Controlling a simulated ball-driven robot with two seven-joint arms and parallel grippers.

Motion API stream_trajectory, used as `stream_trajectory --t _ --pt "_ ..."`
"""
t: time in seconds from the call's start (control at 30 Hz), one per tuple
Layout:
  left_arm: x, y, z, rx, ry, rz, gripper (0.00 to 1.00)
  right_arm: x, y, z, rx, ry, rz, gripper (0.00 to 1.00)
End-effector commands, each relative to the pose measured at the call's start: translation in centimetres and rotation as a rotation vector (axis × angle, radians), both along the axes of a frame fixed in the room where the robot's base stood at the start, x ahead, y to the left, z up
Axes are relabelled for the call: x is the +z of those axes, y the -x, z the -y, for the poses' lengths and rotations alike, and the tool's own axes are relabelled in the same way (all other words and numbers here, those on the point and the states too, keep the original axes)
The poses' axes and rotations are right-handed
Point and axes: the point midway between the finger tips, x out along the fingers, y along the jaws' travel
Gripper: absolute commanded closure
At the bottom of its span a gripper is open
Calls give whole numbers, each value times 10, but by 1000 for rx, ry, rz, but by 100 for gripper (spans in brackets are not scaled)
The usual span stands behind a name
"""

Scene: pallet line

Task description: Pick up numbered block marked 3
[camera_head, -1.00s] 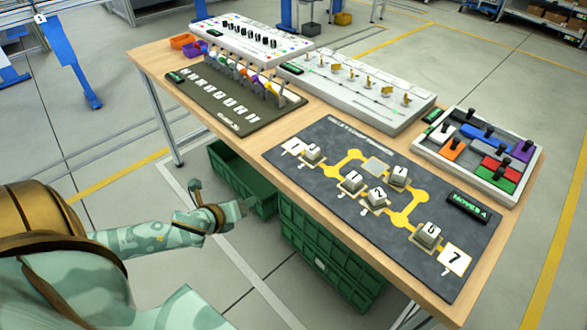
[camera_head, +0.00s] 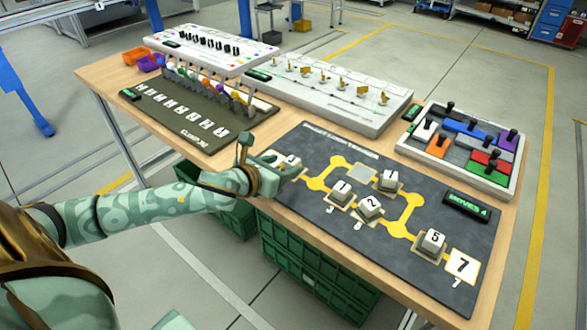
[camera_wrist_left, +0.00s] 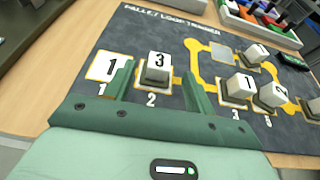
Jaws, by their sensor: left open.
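The block marked 3 (camera_wrist_left: 158,63) is a pale cube on a dark base. It stands upright on the pad labelled 2 on the dark grey mat (camera_wrist_left: 205,45). My left gripper (camera_wrist_left: 157,75) is open, with one finger to each side of the block in the left wrist view. Whether the fingers touch it I cannot tell. In the head view the left gripper (camera_head: 280,165) is at the mat's left end and partly hides the block (camera_head: 293,160). My right gripper is not in view.
Other blocks marked 1 (camera_head: 342,189), 2 (camera_head: 370,205), 1 (camera_head: 389,179) and 5 (camera_head: 433,241) stand on the mat's yellow track. A flat tile marked 7 (camera_head: 462,266) lies at the right end. A dark green board with levers (camera_head: 190,115) lies behind the arm.

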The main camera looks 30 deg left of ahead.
Motion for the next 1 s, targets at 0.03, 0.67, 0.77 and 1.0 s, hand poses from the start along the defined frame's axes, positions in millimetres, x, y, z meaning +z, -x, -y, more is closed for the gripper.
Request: stream_trajectory --t 0.03,0.67,0.77,1.0 --pt "-3 -5 0 1 0 1 45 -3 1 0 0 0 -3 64" --pt "-17 -49 1 0 0 0 62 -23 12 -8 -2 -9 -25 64" --pt "-17 -48 1 0 0 0 90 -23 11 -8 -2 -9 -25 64" --pt "-17 -48 1 0 0 0 96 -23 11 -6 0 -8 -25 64"
